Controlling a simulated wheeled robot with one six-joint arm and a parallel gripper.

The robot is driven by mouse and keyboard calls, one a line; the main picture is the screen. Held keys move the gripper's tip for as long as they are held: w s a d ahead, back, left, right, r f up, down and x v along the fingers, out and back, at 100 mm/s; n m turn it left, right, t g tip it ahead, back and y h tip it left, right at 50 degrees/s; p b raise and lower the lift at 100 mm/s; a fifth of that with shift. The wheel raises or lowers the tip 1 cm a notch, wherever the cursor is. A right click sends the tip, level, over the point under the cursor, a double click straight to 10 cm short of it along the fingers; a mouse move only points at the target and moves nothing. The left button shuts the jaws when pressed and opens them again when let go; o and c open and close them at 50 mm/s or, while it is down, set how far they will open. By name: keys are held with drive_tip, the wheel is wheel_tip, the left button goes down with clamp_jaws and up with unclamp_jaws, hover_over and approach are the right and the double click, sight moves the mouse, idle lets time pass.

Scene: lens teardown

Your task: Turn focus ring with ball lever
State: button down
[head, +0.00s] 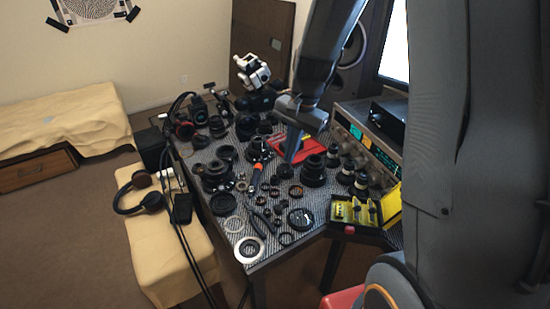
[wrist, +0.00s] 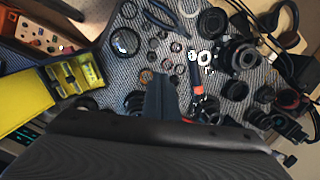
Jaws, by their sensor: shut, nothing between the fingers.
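Several black lens barrels stand on the patterned table mat. One lens (head: 258,149) stands just left of my gripper (head: 291,157). Another lens (head: 314,171) stands to its right, and one (head: 215,175) is at the left. I cannot tell which carries the focus ring with the ball lever; no ball lever can be made out at this size. My gripper points down over the middle of the table, shut and empty. In the wrist view its dark fingers (wrist: 160,97) show above a dark bar, with a lens (wrist: 205,108) to their right, partly hidden.
A yellow organizer (head: 340,210) sits at the right front edge. A red tray (head: 309,143) lies behind my gripper, and an instrument (head: 361,145) stands at the right. The mat is crowded.

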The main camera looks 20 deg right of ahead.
drive_tip(key=w+d+f+m+y, duration=0.2)
drive_tip(key=w+f+m, duration=0.3)
drive_tip(key=w, duration=0.4)
drive_tip(key=w+d+f+m+y, duration=0.1)
drive_tip(key=w+d+f+m, duration=0.1)
drive_tip(key=w+m, duration=0.5)
drive_tip(key=shift+n+t, duration=0.3)
drive_tip(key=shift+n, duration=0.1)
drive_tip(key=x, duration=0.3)
drive_tip(key=w+p+x, duration=0.1)
drive_tip(key=x, duration=0.6)
drive_tip(key=shift+w+a+p, duration=0.15)
drive_tip(key=shift+w+p, duration=0.15)
drive_tip(key=shift+p, duration=0.1)
